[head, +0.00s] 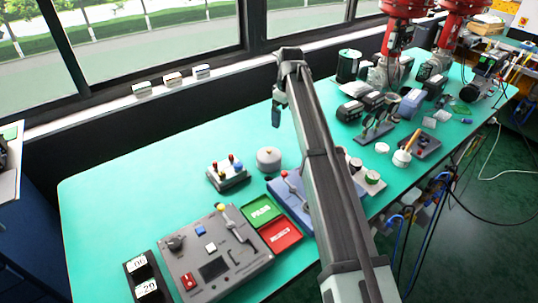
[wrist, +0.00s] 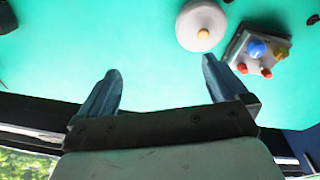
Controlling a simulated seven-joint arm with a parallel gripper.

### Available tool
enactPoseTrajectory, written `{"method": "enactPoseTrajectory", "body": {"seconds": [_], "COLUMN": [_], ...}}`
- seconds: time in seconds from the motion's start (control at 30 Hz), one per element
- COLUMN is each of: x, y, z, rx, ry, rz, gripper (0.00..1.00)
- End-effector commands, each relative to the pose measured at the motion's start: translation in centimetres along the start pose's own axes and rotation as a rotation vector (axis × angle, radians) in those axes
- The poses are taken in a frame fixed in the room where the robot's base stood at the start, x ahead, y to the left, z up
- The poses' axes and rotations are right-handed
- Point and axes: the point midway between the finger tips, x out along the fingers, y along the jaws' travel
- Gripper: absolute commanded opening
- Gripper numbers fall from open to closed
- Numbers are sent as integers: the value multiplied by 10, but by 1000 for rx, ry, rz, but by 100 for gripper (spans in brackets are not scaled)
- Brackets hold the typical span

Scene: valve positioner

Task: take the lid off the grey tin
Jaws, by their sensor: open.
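The grey tin (head: 268,160) stands on the green tabletop with its round lid on. In the wrist view its lid (wrist: 199,28) shows from above as a pale disc with a small yellowish knob (wrist: 203,34) in the middle. My gripper (head: 279,116) hangs above the table, behind and a little right of the tin in the head view. In the wrist view my gripper (wrist: 160,80) has its two fingers spread wide with nothing between them. The tin lies beyond the fingertips, nearer the right one, and apart from both.
A small box with coloured knobs (head: 228,174) stands close left of the tin; it also shows in the wrist view (wrist: 256,50). A grey control panel (head: 213,255), a green tray (head: 262,211) and a red tray (head: 280,234) lie in front. The table's back left is clear.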

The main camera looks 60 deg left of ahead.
Motion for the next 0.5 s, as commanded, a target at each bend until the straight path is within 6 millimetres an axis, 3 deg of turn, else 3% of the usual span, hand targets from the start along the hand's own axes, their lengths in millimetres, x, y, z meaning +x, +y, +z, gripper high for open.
{"method": "enactPoseTrajectory", "body": {"seconds": [0.03,0.1,0.2,0.37,0.5], "x": [-4,-8,-12,-11,1], "y": [-19,-38,-56,-65,-66], "z": [-10,-18,-25,-27,-25], "rx": [-43,-88,-129,-152,-151], "ry": [-26,-56,-86,-103,-103], "rz": [-24,-52,-78,-93,-94], "gripper": [100,100,100,100,100]}}
